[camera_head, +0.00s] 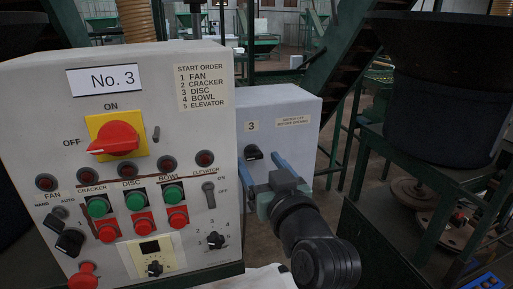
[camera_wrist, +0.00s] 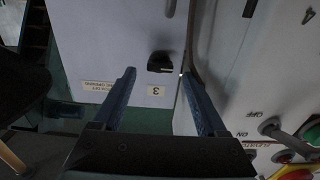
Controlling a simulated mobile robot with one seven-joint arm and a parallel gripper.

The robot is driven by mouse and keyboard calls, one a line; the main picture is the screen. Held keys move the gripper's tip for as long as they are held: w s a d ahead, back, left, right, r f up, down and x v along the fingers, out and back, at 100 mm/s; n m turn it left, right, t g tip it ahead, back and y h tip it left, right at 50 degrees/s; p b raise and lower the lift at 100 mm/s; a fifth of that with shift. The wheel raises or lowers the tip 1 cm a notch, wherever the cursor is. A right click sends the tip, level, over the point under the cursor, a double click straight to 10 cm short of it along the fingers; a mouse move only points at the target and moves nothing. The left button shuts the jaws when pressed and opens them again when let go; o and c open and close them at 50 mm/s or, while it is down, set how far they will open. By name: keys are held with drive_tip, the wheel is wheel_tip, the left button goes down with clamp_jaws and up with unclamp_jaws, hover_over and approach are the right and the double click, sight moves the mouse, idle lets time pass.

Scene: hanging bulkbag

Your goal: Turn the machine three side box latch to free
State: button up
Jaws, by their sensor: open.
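The machine three side box (camera_head: 285,108) is a grey cabinet to the right of the No. 3 control panel. Its latch (camera_head: 254,153) is a small black knob below a "3" label. My gripper (camera_head: 259,158) is open, with its two blue fingers reaching toward the box face on either side of the latch. In the wrist view, which is upside down, the latch (camera_wrist: 160,62) shows between and just beyond the fingertips (camera_wrist: 158,73). I cannot tell whether either finger touches it. The latch's exact angle is hard to read.
The No. 3 control panel (camera_head: 120,130) with a red-and-yellow switch, buttons and knobs stands close on the left, projecting nearer than the box. A green staircase (camera_head: 325,65) and a dark bulk bag (camera_head: 437,100) stand to the right. Floor shows between them.

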sight(253, 154)
drive_tip(key=shift+p+x, duration=0.35)
drive_tip(key=shift+x, duration=0.95)
clamp_jaws()
